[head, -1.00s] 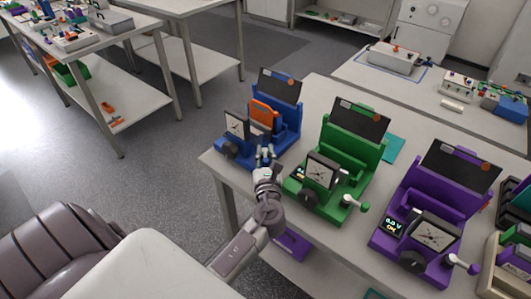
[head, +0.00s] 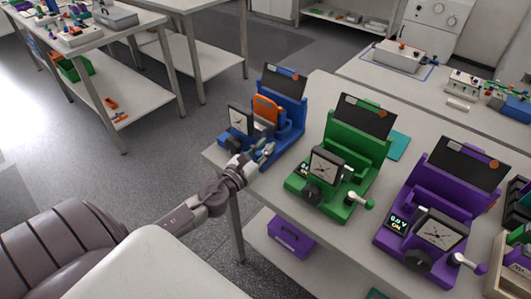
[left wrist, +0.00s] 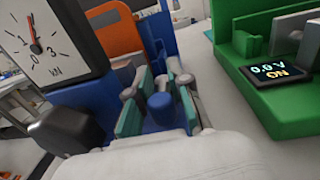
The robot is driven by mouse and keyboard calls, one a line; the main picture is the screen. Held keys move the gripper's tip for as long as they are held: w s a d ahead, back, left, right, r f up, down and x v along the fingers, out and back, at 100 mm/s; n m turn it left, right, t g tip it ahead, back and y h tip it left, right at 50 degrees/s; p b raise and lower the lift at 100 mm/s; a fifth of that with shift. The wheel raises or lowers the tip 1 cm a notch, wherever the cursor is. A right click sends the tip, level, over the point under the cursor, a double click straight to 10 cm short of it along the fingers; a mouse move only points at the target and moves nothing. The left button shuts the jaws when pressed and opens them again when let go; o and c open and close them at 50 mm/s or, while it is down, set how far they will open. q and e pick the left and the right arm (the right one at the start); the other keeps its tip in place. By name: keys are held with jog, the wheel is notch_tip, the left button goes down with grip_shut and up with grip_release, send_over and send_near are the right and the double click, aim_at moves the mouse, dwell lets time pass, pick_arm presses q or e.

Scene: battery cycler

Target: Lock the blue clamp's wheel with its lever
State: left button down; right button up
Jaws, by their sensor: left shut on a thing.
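The blue clamp (head: 287,117) stands at the table's far left corner, holding an orange block (head: 267,107), with a dial gauge (head: 240,121) on its front. Its dark wheel (head: 232,145) sits below the gauge; a dark rounded part (left wrist: 70,135) in the left wrist view looks like it. My left gripper (head: 264,154) is at the clamp's front right, right of the wheel. In the left wrist view, my gripper's teal-padded fingers (left wrist: 159,107) are shut around the lever's blue knob (left wrist: 160,110). The rest of the lever is mostly hidden. My right gripper is not in view.
A green clamp (head: 350,147) with its own lever stands close to the right, its lit display (left wrist: 277,68) near my gripper in the left wrist view. A purple clamp (head: 450,195) stands further right. The floor left of the table is open.

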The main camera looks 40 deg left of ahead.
pick_arm(q)
jog(key=shift+a+m+h+b, duration=0.1)
jog(key=shift+m+h+b, duration=0.45)
jog(key=shift+h, duration=0.25)
jog(key=c, duration=1)
grip_release()
jog(key=shift+c, duration=0.2)
jog(key=shift+s, duration=0.1)
jog(key=shift+s+a, duration=0.15)
jog(key=shift+s, duration=1.8)
jog(key=shift+s+a, duration=0.15)
jog(key=shift+s, duration=1.8)
